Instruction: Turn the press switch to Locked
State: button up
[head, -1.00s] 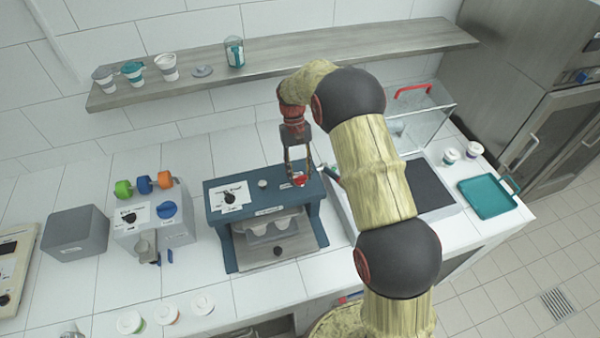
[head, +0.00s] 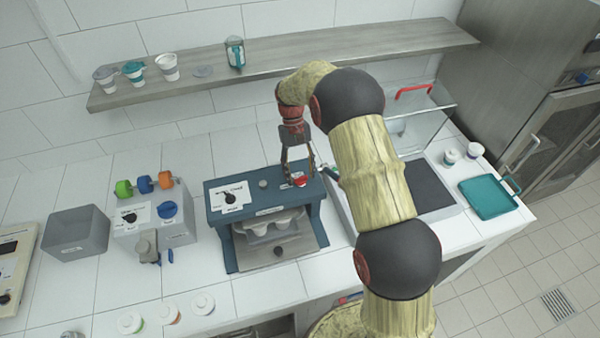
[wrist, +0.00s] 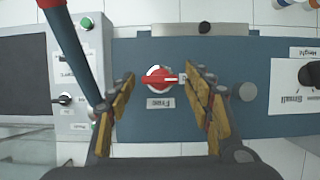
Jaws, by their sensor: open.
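The press switch is a red knob (wrist: 158,79) on top of the blue press (wrist: 270,65). In the wrist view its pointer is turned to the right, towards a small label mostly hidden by the right finger. A label reading "Free" (wrist: 160,103) lies below the knob. My gripper (wrist: 160,75) is open, with one finger on each side of the knob and a gap to each. In the head view my gripper (head: 298,177) reaches down over the right part of the press top, at the red knob (head: 300,182).
A black size dial (head: 230,198) sits on the press's left. A grey machine with a clear cover (head: 420,112) and a red handle stands close on the right. Cups (head: 168,67) stand on the shelf (head: 330,52) behind. A teal tray (head: 487,198) lies far right.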

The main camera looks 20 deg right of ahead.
jog(key=shift+o, duration=0.2)
jog(key=shift+r, duration=0.1)
jog(key=v, duration=1.1)
jog(key=shift+w+r, duration=0.25)
jog(key=shift+r, duration=0.1)
notch_tip(320, 180, down, 4)
jog(key=s+f+t+b, duration=0.1)
jog(key=s+t+b, duration=0.9)
jog(key=s+b, duration=1.1)
jog(key=s, duration=1.4)
jog(key=shift+s, duration=0.3)
